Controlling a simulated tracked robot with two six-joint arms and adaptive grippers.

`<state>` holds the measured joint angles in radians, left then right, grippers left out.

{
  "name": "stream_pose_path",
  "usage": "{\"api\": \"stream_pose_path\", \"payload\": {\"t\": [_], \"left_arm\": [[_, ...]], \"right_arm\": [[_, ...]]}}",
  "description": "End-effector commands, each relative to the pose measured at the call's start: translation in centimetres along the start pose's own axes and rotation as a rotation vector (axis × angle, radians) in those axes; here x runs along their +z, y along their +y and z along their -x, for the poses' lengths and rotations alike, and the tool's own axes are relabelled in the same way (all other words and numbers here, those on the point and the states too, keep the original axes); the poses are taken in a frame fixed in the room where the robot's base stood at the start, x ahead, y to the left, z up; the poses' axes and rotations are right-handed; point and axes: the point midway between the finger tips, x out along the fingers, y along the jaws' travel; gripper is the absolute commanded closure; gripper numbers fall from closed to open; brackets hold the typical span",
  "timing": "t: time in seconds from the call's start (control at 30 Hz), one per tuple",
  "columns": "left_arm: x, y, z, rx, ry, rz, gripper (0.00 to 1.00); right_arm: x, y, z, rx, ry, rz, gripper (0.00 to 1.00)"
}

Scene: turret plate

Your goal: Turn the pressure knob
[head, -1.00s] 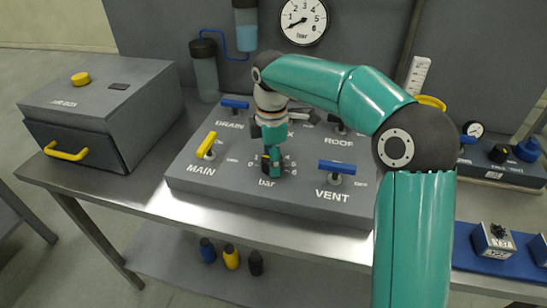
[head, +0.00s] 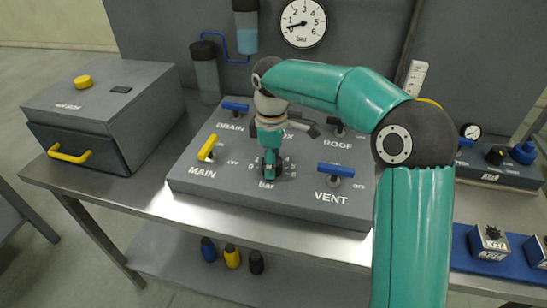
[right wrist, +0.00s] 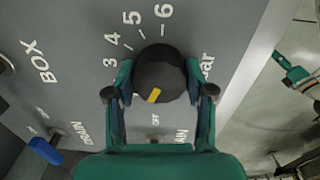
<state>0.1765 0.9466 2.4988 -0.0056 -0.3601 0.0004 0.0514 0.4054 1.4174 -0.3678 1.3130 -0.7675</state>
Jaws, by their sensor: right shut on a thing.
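The pressure knob (right wrist: 158,72) is round and black with a yellow mark on its rim. It sits on the grey panel (head: 225,180) inside a printed scale, above the word "bar". In the right wrist view the yellow mark points toward the bottom of the picture, away from the 5 and 6. My right gripper (head: 270,163) points down over the knob and hides most of it in the head view. In the right wrist view its two fingers (right wrist: 160,88) are shut on opposite sides of the knob. My left gripper does not show.
Around the knob stand the yellow MAIN handle (head: 207,148) and the blue DRAIN (head: 235,106) and VENT (head: 336,169) handles. A round gauge (head: 303,23) hangs behind, its needle low on the left. A grey box (head: 100,100) stands at the left.

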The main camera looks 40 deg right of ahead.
Motion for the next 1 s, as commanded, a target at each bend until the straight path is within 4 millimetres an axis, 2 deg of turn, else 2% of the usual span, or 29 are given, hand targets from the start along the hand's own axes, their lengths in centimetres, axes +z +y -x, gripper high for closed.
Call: {"api": "stream_pose_path", "payload": {"t": [0.4, 1.0], "left_arm": [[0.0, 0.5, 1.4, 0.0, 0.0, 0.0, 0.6], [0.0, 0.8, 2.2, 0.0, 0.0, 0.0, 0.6]], "right_arm": [[-0.1, 0.2, 0.3, 0.008, 0.004, -0.397, 0.82], [-0.1, 0.3, 0.3, 0.006, 0.004, -0.968, 0.82]]}}
